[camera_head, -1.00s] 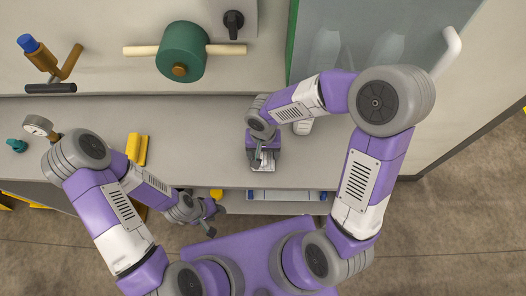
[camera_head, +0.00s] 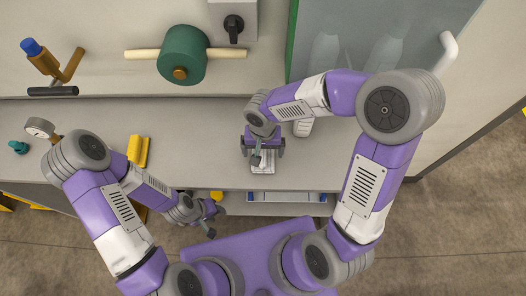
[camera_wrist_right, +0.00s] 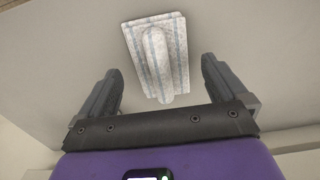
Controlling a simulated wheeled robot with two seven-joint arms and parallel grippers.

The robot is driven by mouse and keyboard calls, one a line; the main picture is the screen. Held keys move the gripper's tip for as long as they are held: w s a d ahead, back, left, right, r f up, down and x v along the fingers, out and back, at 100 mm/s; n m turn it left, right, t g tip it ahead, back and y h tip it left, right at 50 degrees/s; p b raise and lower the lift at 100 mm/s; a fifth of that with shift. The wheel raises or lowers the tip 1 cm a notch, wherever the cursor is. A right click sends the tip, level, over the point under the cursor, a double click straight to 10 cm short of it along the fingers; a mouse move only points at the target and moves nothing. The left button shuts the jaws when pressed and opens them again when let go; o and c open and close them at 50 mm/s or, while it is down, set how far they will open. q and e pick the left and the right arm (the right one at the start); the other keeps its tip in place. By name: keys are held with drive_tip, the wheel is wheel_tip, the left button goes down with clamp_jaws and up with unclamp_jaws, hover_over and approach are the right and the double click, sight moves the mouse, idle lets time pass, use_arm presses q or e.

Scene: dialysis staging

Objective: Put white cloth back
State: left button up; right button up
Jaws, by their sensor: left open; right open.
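A white cloth with pale blue stripes (camera_wrist_right: 160,55), folded with a raised rounded ridge, lies on the grey counter. In the head view the cloth (camera_head: 262,165) shows partly, under and in front of my right gripper (camera_head: 262,155). In the right wrist view my right gripper (camera_wrist_right: 158,95) is open, its two fingers apart on either side of the cloth's near end, with nothing between them held. My left gripper (camera_head: 212,218) is open and empty, low in front of the counter's front edge.
A yellow block (camera_head: 138,150) stands on the counter at left. A white object (camera_head: 303,127) sits behind my right arm. A green roll (camera_head: 182,54) is at the back. A shelf below the counter holds a blue-and-white item (camera_head: 287,197). The counter's middle is clear.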

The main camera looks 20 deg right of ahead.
sight(263, 153)
wheel_tip(263, 153, up, 5)
drive_tip(key=shift+f+p, duration=0.15)
drive_tip(key=shift+p, duration=0.25)
use_arm(q)
drive_tip(key=shift+r, duration=0.55)
use_arm(e)
drive_tip(key=shift+s, duration=0.1)
